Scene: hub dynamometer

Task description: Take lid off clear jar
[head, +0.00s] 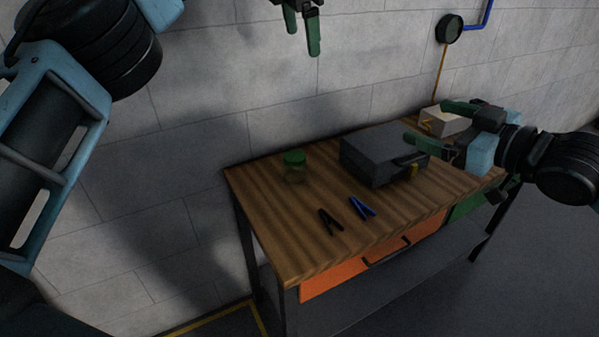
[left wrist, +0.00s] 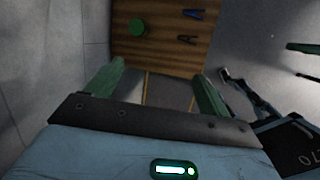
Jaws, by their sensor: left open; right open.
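The clear jar (head: 294,174) stands upright on the wooden workbench, near its left end, with a green lid (head: 294,158) on top. In the left wrist view the green lid (left wrist: 137,28) shows from above, beyond my left fingertips. My left gripper (head: 302,32) is open and empty, high above the bench at the top of the head view; its fingers also show in the left wrist view (left wrist: 160,82). My right gripper (head: 428,122) is open and empty, over the right part of the bench near the grey box. Neither gripper touches the jar.
The workbench (head: 265,215) also bears a black clamp-like tool (head: 330,221), a blue one (head: 362,207), a grey box (head: 375,158) right of the jar and a pale bin (head: 443,121) at the back. An orange drawer (head: 372,258) is below. The wall is behind.

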